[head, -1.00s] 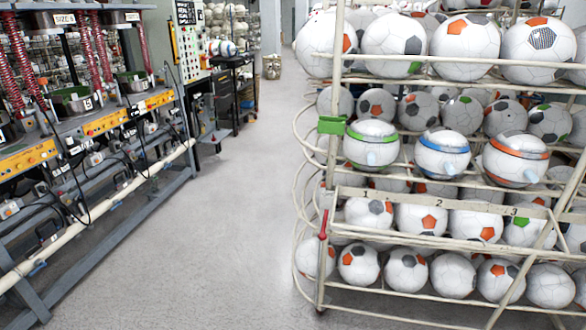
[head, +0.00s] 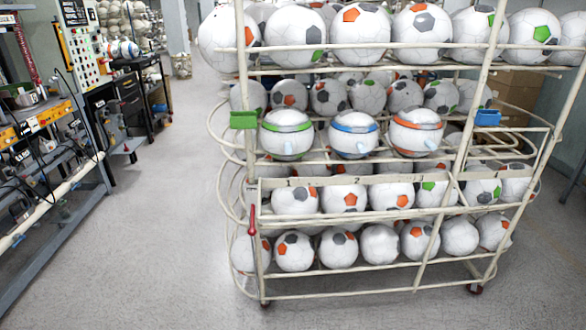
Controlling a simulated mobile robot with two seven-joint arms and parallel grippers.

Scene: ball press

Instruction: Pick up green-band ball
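The green-band ball (head: 287,135) is white with a green band around its upper part and a small light-blue piece on its front. It sits on the middle shelf of the rack, leftmost of three banded balls. The blue-band ball (head: 353,135) is just to its right, and the orange-band ball (head: 416,132) is right of that. A green tag (head: 243,120) is on the rack's left post, left of the green-band ball. Neither of my grippers shows in the head view.
The white tube rack (head: 364,284) holds many footballs on several shelves, with rails in front and curved side hoops. A blue tag (head: 487,118) is on its right. A press bench (head: 75,205) stands at the left, with clear floor (head: 165,240) between.

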